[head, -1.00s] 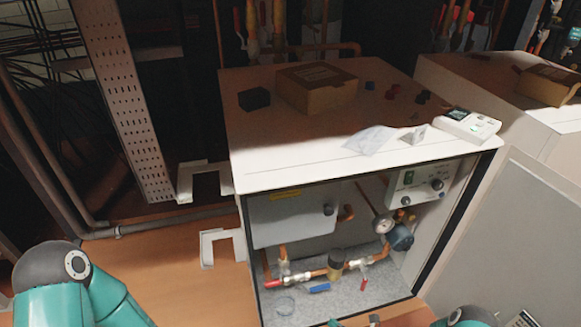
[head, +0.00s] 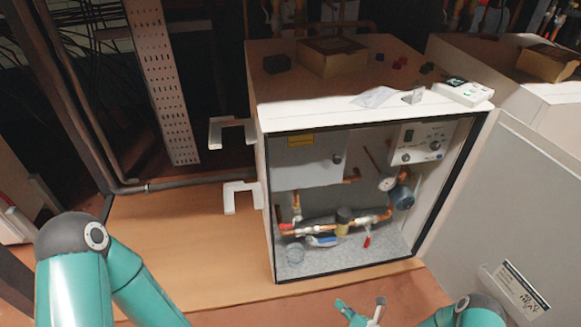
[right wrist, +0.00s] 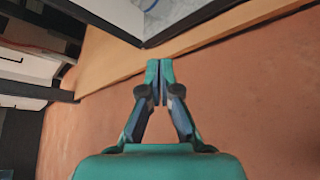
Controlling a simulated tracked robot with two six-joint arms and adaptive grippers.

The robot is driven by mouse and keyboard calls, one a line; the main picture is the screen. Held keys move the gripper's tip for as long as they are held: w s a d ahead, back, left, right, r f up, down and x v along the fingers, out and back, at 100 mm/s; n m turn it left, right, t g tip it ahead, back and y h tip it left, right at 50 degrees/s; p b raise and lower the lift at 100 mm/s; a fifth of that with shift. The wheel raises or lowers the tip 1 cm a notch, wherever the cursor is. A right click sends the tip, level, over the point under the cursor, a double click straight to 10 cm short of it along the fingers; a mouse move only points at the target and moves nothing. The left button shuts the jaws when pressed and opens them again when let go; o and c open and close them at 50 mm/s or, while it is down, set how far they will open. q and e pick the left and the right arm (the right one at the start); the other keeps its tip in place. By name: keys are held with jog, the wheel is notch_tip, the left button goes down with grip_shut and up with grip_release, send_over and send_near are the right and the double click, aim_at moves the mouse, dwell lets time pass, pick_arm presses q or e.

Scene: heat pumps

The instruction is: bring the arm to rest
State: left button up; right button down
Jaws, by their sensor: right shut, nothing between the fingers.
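My right gripper (head: 361,312) is at the bottom edge of the head view, in front of and below the open heat pump cabinet (head: 266,215). In the right wrist view its two fingers (right wrist: 160,68) meet at the tips, shut with nothing between them, over bare reddish floor. My right arm (head: 465,308) shows at the bottom right. My left arm (head: 85,265) is folded at the lower left; its gripper is out of view.
The cabinet holds copper pipes, a gauge (head: 387,184) and a control panel (head: 420,141). Its door (head: 490,205) stands open at the right. A cardboard box (head: 332,57) and a white meter (head: 464,92) lie on top. The floor (head: 250,305) in front is clear.

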jog(key=w+a+r+n+g+y+p, duration=0.1)
jog(key=a+r+n+y+p, duration=0.2)
jog(key=r+p, duration=0.7)
jog(key=a+r+n+g+y+p, duration=0.1)
jog(key=a+r+n+p, duration=0.3)
jog(key=r, duration=1.2)
jog(key=s+a+r+n+g+p, duration=0.3)
jog(key=s+r+n+g+p, duration=0.3)
jog(key=s+r, duration=0.25)
jog(key=s+a+r+n+g+p, duration=0.2)
jog(key=s+r+n+g+p, duration=0.4)
jog(key=s, duration=0.4)
jog(key=s+d+r+n+g+h+p, duration=0.1)
jog(key=s+d+r+n+h+p, duration=0.3)
jog(key=s+n, duration=0.2)
jog(key=w+d+n+t+h, duration=0.1)
jog(key=n, duration=0.2)
jog(key=w+d+n+t+h, duration=0.1)
jog(key=n+t, duration=0.1)
jog(key=n, duration=0.2)
jog(key=w+d+f+n+t+h, duration=0.1)
jog(key=d+n, duration=0.1)
jog(key=n, duration=0.2)
jog(key=shift+w, duration=0.2)
jog(key=shift+a+p, duration=0.1)
jog(key=shift+p, duration=0.2)
